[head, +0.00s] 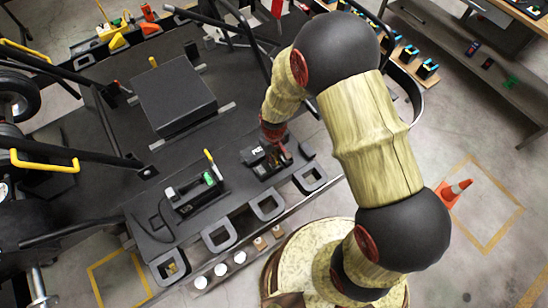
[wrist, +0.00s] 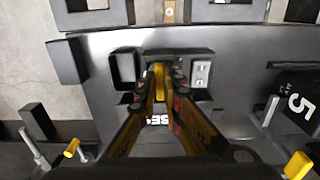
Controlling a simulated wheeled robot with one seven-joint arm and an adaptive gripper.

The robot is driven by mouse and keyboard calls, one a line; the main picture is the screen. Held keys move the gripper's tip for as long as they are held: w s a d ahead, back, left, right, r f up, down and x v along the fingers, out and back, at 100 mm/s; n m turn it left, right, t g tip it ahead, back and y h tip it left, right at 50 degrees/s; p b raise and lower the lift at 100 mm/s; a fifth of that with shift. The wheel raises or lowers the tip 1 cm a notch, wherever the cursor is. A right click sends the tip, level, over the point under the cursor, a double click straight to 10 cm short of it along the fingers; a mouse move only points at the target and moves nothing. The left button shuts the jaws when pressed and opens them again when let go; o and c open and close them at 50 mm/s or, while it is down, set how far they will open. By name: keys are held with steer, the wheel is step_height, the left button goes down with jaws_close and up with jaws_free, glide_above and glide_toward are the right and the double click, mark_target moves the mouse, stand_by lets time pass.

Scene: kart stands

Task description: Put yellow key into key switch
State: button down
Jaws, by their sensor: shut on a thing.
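My gripper (wrist: 158,88) reaches down over a dark switch box and is shut on the yellow key (wrist: 158,72), a narrow yellow piece between the fingertips. The key is at the face of the box, which I take for the key switch (wrist: 202,58); a grey panel shows at its right. The fingers hide where key and box meet, so I cannot tell how far the key is in. In the head view my gripper (head: 275,148) is over the dark box (head: 263,161) near the bench's front edge; the key is not distinguishable there.
A second dark unit with a green part (head: 209,178) and an upright yellow-tipped lever stands to the left. Square dark frames (head: 219,234) line the front edge. A large black box (head: 174,101) stands behind.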

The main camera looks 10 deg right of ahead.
steer(key=shift+f, duration=0.25)
steer(key=c, duration=1.9)
jaws_free()
steer(key=shift+r, duration=0.1)
step_height(320, 180, up, 12)
steer(key=shift+f, duration=0.1)
